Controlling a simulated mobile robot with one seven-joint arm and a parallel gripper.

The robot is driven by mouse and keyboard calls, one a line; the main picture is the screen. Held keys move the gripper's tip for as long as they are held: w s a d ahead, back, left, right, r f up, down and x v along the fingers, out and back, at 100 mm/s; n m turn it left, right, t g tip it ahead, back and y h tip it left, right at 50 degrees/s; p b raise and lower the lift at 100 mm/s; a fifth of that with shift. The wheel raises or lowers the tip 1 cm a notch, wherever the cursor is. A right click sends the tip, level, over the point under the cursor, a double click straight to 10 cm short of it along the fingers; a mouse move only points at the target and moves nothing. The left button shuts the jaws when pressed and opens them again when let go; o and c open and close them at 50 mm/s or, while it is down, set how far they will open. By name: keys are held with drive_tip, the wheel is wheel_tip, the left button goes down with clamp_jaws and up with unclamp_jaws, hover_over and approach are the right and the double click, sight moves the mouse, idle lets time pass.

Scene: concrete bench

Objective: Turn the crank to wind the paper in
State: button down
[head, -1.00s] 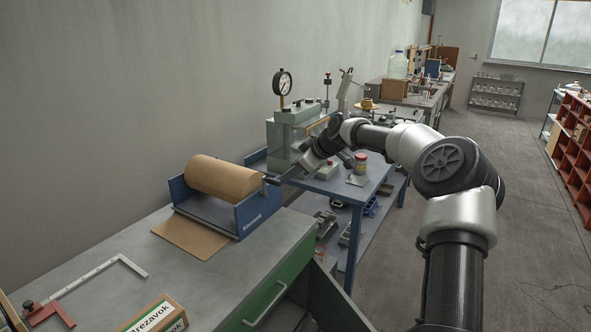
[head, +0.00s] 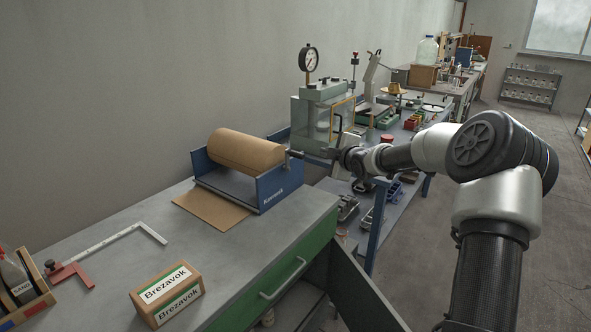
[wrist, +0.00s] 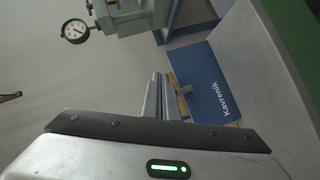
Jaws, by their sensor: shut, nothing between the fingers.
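A brown paper roll (head: 246,150) lies in a blue holder marked Kavrenik (head: 279,188) on the near bench. A flat brown sheet (head: 212,209) sticks out of its front onto the bench top. In the head view the crank is hard to tell apart from my fingertips. My gripper (head: 305,155) is shut and empty at the holder's right end. In the wrist view its fingers (wrist: 158,90) are close beside the handle; contact is unclear.
A machine with a dial gauge (head: 322,103) stands on the blue table behind my gripper.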

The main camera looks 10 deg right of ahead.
drive_tip(key=s+a+f+n+t+y+b, duration=0.1)
drive_tip(key=s+a+f+n+y+b, duration=0.2)
drive_tip(key=s+a+n+y, duration=0.4)
drive_tip(key=w+a, duration=0.2)
drive_tip(key=w, duration=0.9)
drive_tip(key=shift+a+h+b, duration=0.3)
drive_tip(key=shift+b, duration=0.05)
drive_tip(key=shift+w+p, duration=0.1)
drive_tip(key=shift+p, duration=0.25)
drive_tip(key=shift+w+d+m+p, duration=0.1)
drive_tip(key=shift+d+m+p, duration=0.05)
drive_tip(key=shift+m+p, duration=0.35)
